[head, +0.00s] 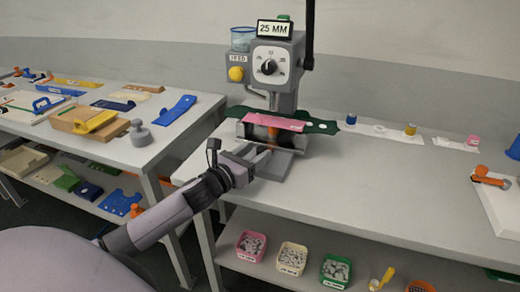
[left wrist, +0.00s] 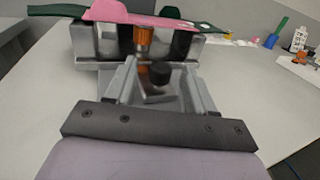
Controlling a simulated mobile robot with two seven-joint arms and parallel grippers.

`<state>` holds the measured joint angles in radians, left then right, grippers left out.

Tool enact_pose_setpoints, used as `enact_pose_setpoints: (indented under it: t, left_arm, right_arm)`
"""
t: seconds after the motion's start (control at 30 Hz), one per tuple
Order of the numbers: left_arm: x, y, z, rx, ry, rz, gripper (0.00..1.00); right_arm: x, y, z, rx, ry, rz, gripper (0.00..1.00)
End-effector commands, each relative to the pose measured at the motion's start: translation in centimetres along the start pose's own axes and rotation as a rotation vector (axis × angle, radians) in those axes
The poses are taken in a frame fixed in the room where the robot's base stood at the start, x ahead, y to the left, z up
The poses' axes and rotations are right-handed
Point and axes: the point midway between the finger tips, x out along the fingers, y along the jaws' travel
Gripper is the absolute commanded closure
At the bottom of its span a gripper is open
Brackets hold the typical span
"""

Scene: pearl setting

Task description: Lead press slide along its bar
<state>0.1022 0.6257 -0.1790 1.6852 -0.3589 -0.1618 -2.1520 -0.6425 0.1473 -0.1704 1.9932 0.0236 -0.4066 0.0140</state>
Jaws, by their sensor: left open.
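The grey press (head: 272,75) stands on the right-hand bench, with a dial on its front and a "25 MM" sign on top. Below its head is a grey block (head: 290,138) with an orange knob (head: 272,132) at its front. I cannot tell which part is the slide; the bar is not clear either. My left gripper (head: 264,154) is open before the block. In the left wrist view its fingers (left wrist: 157,80) reach toward the knobs.
A green strip (head: 322,127) and a pink piece (head: 275,122) lie across the block. Small spools (head: 410,129) stand on the bench at right. Bins (head: 292,257) fill the shelf below. A left bench (head: 125,152) holds several tools.

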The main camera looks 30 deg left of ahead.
Motion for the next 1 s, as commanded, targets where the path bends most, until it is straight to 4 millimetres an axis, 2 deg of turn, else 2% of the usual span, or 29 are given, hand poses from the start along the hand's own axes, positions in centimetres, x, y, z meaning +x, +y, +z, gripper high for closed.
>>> enact_pose_setpoints:
  t: [0.2, 0.37, 1.0]
  left_arm:
    - [-2.6, 0.0, -0.1, 0.002, 0.001, -0.001, 0.46]
    - [-3.5, -0.1, 0.0, 0.001, 0.000, -0.001, 0.46]
    - [-3.7, 0.0, 0.1, 0.001, -0.001, -0.001, 0.46]
  right_arm:
    - [0.1, 0.0, 0.1, 0.000, -0.001, 0.001, 0.57]
    - [0.1, 0.0, 0.1, 0.001, -0.002, 0.000, 0.57]
    - [0.0, -0.1, -0.1, 0.001, 0.003, -0.003, 0.57]
